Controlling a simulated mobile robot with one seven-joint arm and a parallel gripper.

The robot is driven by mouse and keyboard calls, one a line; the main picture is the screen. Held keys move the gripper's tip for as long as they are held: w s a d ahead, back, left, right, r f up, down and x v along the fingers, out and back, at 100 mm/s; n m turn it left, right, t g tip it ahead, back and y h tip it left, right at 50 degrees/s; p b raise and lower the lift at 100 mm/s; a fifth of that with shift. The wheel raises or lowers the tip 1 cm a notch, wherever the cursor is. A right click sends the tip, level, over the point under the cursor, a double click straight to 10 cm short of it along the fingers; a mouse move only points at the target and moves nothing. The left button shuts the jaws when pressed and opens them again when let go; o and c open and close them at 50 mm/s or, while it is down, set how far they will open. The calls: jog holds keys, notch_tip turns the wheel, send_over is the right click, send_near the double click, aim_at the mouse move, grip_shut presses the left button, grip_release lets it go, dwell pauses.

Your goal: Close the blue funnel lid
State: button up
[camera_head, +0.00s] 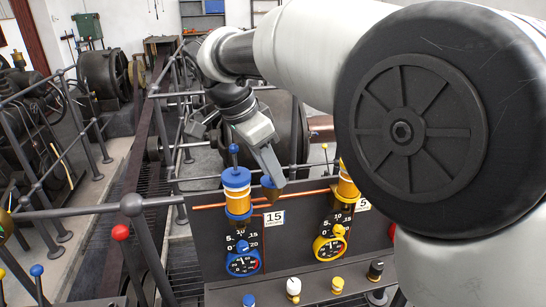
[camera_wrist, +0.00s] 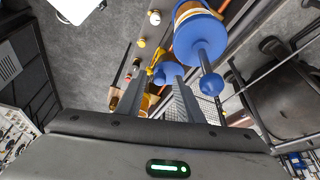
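In the wrist view, a blue part (camera_wrist: 166,71) shows at the far end of my gripper (camera_wrist: 159,82), close to the right fingertip. The fingers are apart there.
A rod with a blue ball (camera_head: 233,148) rises from the blue cap, left of my gripper; the ball looms close in the wrist view (camera_wrist: 211,84). An orange pipe (camera_head: 210,206) crosses the panel. A yellow cylinder (camera_head: 347,189) stands to the right. Grey railings (camera_head: 90,211) run left.

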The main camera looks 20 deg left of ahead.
jog(key=p+v, duration=0.3)
jog(key=v, duration=1.4)
jog(key=shift+r, duration=0.2)
